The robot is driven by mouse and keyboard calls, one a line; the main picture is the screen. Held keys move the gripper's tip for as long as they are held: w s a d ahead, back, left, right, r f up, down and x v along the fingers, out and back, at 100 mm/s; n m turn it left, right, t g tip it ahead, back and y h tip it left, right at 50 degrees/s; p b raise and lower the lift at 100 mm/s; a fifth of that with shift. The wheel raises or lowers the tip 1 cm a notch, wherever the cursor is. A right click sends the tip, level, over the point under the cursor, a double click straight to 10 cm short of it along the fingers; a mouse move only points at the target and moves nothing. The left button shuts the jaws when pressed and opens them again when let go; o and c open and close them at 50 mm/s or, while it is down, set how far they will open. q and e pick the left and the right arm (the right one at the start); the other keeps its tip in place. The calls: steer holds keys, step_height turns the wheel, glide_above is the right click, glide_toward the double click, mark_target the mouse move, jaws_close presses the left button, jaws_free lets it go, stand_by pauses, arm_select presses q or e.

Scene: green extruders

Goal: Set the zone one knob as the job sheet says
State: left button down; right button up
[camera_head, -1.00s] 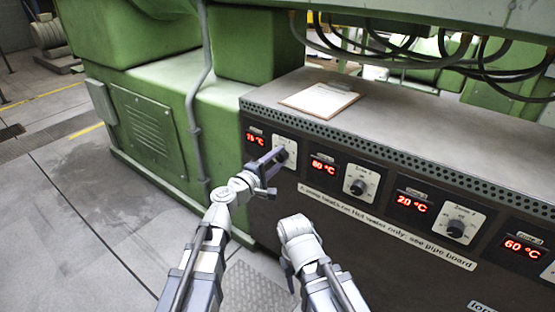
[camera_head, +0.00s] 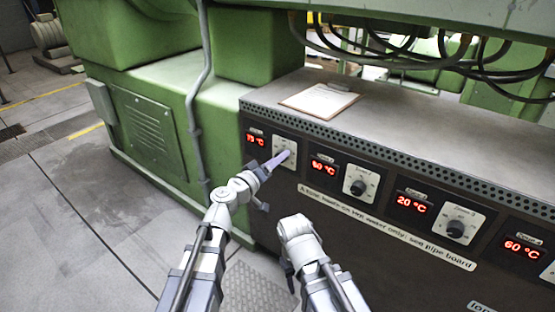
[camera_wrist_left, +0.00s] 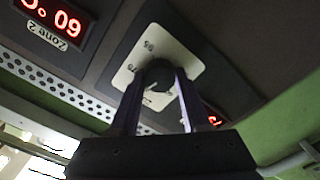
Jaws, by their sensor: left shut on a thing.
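The zone one knob is the leftmost dial on the dark control panel, on a pale plate (camera_head: 291,145). In the left wrist view the round dark knob (camera_wrist_left: 158,74) stands in the middle of its pale numbered plate (camera_wrist_left: 186,59). My left gripper (camera_head: 283,158) is shut on it, with one purple finger on each side (camera_wrist_left: 159,92). The fingers and the knob hide part of the scale. The red display (camera_head: 256,139) left of the knob is too small to read surely. The job sheet seems to be the paper on a clipboard (camera_head: 319,100) on the cabinet top; its writing is unreadable.
The zone 2 knob (camera_head: 358,187) and zone 3 knob (camera_head: 456,229) sit farther right, with red displays beside them. A warning label (camera_head: 385,228) runs below. Black cables (camera_head: 400,45) hang above the cabinet. My right arm is low in front, its jaws not visible.

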arm_select(q)
steer(key=shift+s+m, duration=0.1)
steer(key=shift+m, duration=4.1)
steer(key=shift+c, duration=1.9)
jaws_free()
steer(key=v, duration=0.7)
steer(key=shift+s+a, duration=0.2)
steer(key=shift+s, duration=0.05)
